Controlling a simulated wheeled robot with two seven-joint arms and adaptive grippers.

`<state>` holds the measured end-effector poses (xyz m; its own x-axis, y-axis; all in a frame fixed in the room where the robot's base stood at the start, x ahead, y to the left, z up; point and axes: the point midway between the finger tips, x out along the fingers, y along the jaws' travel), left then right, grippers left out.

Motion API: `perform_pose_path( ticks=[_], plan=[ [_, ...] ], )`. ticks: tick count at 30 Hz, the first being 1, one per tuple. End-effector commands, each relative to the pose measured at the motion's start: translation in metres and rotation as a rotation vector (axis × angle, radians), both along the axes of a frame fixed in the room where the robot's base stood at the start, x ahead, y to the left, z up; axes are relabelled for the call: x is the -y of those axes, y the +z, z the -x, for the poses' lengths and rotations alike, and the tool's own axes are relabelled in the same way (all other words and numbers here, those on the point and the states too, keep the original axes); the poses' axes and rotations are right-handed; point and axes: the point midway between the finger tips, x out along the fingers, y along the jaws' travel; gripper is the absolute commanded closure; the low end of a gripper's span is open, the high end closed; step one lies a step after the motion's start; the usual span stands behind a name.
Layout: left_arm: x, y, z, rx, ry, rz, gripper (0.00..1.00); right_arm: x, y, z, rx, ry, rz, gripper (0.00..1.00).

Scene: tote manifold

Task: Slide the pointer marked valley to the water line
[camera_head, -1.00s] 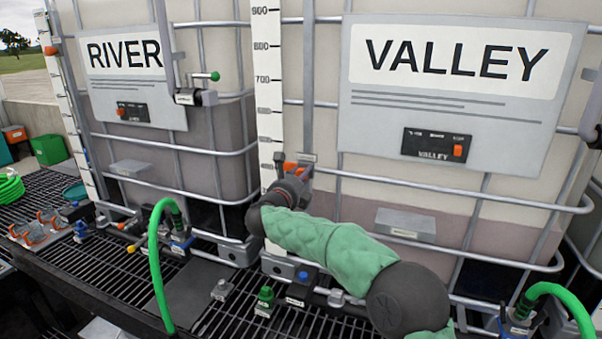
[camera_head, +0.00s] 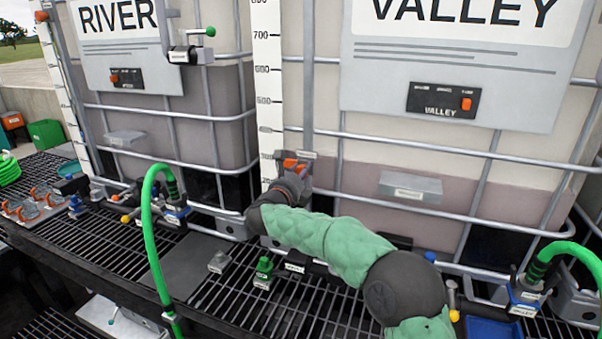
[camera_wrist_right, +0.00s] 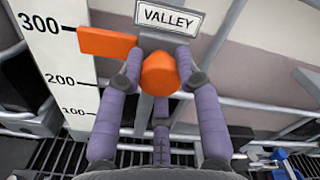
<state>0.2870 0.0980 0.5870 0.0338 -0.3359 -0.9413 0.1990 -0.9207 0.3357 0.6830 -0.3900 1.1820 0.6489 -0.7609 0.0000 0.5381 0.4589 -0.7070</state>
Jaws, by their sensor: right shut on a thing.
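The valley pointer is an orange flag (camera_wrist_right: 108,42) with a small VALLEY plate (camera_wrist_right: 169,18) and an orange knob (camera_wrist_right: 160,74). Its flag is beside the white scale (camera_wrist_right: 62,50), near the 300 mark. My right gripper (camera_wrist_right: 160,78) is shut on the knob, one finger on each side. In the head view, my right gripper (camera_head: 290,182) partly covers the pointer (camera_head: 292,163). The valley tank (camera_head: 370,210) holds pinkish liquid; its water line appears about level with the flag, but the exact match is unclear. My left gripper is not in view.
Horizontal tank bars (camera_head: 400,147) cross in front of the valley tank. The river tank (camera_head: 190,130) stands at left. A green hose (camera_head: 148,240) and small fittings, including a green one (camera_head: 264,270), are on the grated shelf (camera_head: 90,250) below.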

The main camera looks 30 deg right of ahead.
Motion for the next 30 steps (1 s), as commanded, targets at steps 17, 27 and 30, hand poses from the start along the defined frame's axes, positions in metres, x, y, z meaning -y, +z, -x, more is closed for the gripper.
perform_pose_path(
  ticks=[17, 27, 30],
  plan=[
    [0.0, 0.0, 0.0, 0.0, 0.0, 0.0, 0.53, 0.0, 0.0, 0.0, 0.0, 0.001, -0.001, 0.41],
    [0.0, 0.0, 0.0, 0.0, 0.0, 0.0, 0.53, -0.027, 0.001, 0.021, 0.0, 0.005, 0.001, 0.41],
    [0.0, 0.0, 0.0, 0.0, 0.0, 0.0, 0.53, -0.042, 0.001, 0.035, 0.0, 0.004, 0.0, 0.41]
  ],
)
